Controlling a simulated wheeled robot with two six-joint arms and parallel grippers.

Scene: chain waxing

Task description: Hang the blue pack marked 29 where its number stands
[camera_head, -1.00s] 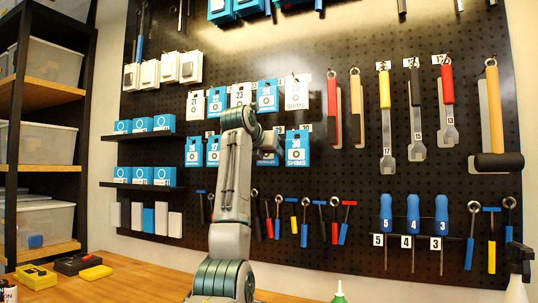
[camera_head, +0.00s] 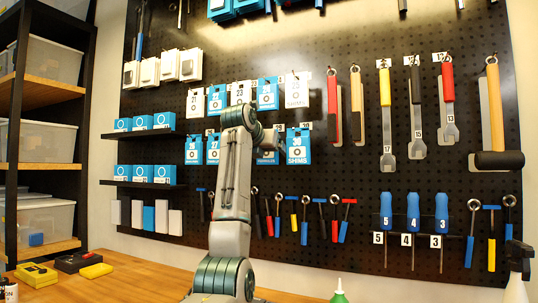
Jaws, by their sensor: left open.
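My left arm rises in front of the pegboard, and its gripper (camera_head: 268,139) is at the lower row of hanging packs. The wrist hides most of the jaws, which are open. A blue pack (camera_head: 267,158) shows just below the wrist; its number is covered, so I cannot tell whether it is the 29, and its hook is hidden. A small white number tag (camera_head: 280,128) is above and right of it, too small to read. A blue shims pack (camera_head: 298,147) hangs to its right, under another tag.
More blue and white packs hang in the row above, including a white shims pack (camera_head: 297,92). Blue packs (camera_head: 194,150) hang left of my arm. Spanners and small tools (camera_head: 305,222) hang below, and large-handled tools (camera_head: 386,120) to the right. The wooden bench (camera_head: 140,278) is mostly clear.

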